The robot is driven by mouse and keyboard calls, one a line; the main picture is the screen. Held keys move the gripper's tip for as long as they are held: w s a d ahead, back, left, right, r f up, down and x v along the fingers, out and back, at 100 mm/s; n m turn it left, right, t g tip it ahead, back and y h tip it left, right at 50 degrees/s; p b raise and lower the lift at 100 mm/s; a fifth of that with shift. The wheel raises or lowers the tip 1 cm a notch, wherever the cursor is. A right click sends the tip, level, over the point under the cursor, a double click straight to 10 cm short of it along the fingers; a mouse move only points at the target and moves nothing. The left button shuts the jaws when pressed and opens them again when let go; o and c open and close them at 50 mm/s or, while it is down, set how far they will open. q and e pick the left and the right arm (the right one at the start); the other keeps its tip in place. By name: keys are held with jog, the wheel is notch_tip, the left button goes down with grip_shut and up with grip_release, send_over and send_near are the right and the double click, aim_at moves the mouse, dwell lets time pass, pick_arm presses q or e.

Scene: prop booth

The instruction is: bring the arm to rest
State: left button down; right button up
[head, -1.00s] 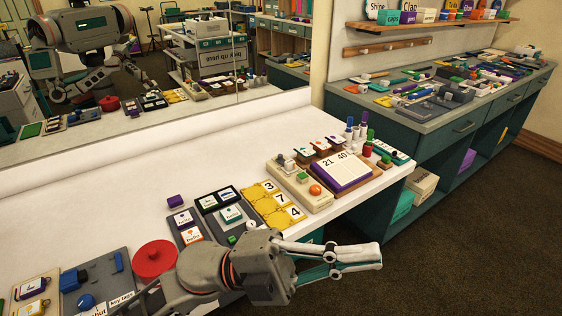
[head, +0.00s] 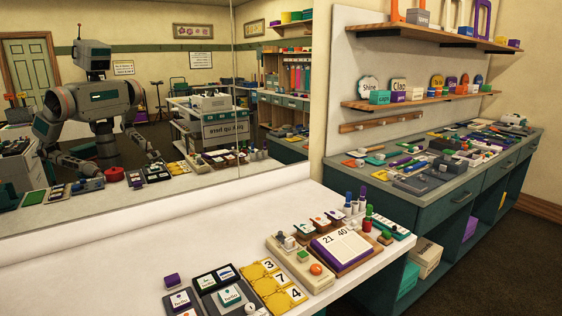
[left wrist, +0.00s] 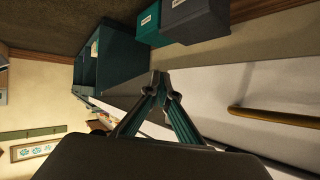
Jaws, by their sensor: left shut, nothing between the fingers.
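My left gripper (left wrist: 163,88) shows in the left wrist view with its two teal fingers together and nothing between them. It is not directly visible in the head view. The mirror (head: 130,100) at the left of the head view reflects my body and arms, but the hands are too small there to read. My right gripper is not directly in view.
The white counter (head: 130,245) holds number cards (head: 270,285), a calendar stand (head: 340,247) and small pegs. A teal cabinet (head: 440,205) with a crowded top stands at right. The left wrist view shows teal (left wrist: 150,27) and grey (left wrist: 195,20) boxes and a brass-coloured bar (left wrist: 275,117).

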pick_arm(q)
jog(key=shift+g+y, duration=0.3)
jog(key=shift+g, duration=0.3)
jog(key=s+f, duration=0.1)
jog(key=s+a+f, duration=0.1)
jog(key=s, duration=0.1)
jog(key=shift+s+a+f, duration=0.1)
jog(key=shift+a+f, duration=0.15)
jog(key=shift+f, duration=0.15)
dwell(0.4)
